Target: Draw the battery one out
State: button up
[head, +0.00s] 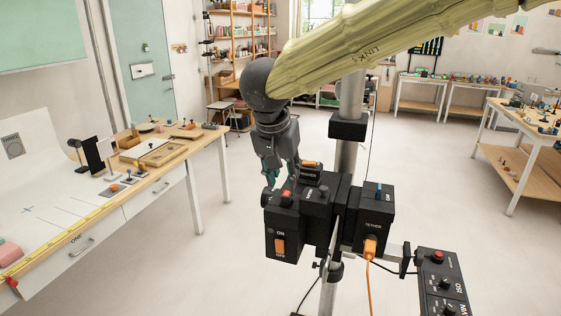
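A black camera-like rig (318,215) stands on a metal pole in the middle of the head view. Its left block (283,225) has an orange ON/OFF switch and a red button on top. Its right block (374,216) is marked TETHER and has an orange plug and cable. A small black piece with an orange top (311,168) sits at the rear top. I cannot tell which part is the battery. My gripper (279,177) points down just behind the left block. Its teal fingertips are partly hidden by the rig, so their opening and any contact are unclear.
A control box (441,283) with knobs hangs from a side arm at lower right. A wooden-edged table (100,228) with small props stands at left. Another table (528,117) is at right. Shelves stand at the back. The floor between is clear.

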aim_at(287, 193)
jog(key=shift+p+x, duration=0.65)
jog(key=shift+x, duration=2.65)
jog(key=shift+c, duration=0.4)
grip_shut()
